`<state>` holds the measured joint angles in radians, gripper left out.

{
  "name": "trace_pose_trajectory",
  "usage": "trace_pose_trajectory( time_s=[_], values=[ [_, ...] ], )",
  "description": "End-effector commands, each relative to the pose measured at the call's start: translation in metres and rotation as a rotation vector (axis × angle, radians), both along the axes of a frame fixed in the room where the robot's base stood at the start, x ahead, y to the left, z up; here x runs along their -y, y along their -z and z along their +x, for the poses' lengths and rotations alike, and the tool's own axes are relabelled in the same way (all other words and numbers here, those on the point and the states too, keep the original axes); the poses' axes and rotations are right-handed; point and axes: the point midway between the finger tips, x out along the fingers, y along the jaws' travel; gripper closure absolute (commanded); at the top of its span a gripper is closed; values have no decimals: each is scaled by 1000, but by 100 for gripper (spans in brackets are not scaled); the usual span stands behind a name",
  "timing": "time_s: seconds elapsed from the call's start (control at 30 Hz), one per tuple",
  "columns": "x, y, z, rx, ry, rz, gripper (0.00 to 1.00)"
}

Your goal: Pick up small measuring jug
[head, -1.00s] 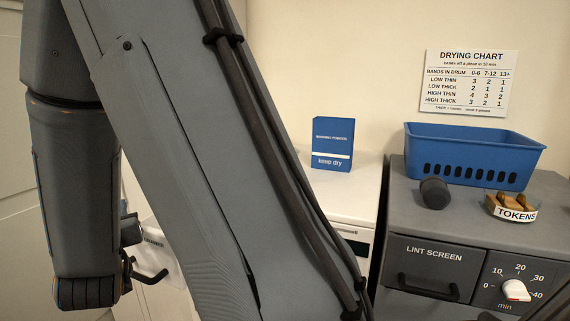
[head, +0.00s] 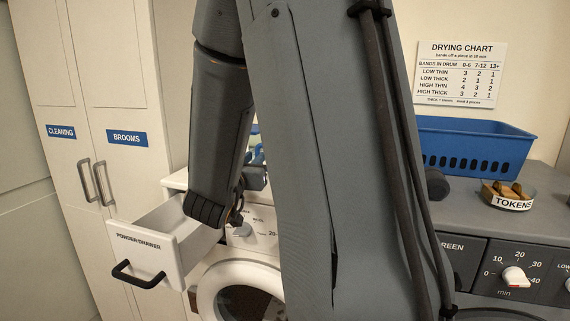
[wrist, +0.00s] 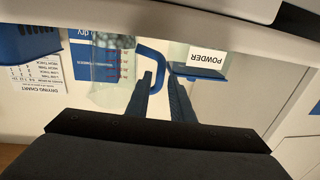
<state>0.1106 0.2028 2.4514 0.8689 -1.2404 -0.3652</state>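The small measuring jug (wrist: 112,68) is clear, with red marks and a blue loop handle (wrist: 153,54). It shows in the wrist view, left of centre. My gripper (wrist: 160,78) is open, its two dark fingers apart at the handle. The handle's lower end appears between the fingers; I cannot tell whether either touches it. In the head view my arm hides most of this spot; only small blue and clear bits (head: 255,150) show beside it, likely the jug.
An open powder drawer (head: 143,254) juts out below my arm. A container labelled POWDER (wrist: 207,58) stands close right of the fingers in the wrist view. A blue basket (head: 475,145) and a tokens dish (head: 508,196) sit on the grey dryer at right.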

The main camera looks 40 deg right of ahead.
Motion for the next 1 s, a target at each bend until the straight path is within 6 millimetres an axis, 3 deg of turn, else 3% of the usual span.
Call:
trace_pose_trajectory(
  time_s=[0.37,0.7,1.0],
  values=[
    [24,-1,17,-1,3,-1,79],
    [59,-1,43,-2,3,-1,79],
    [63,0,47,-1,1,-1,79]
  ],
)
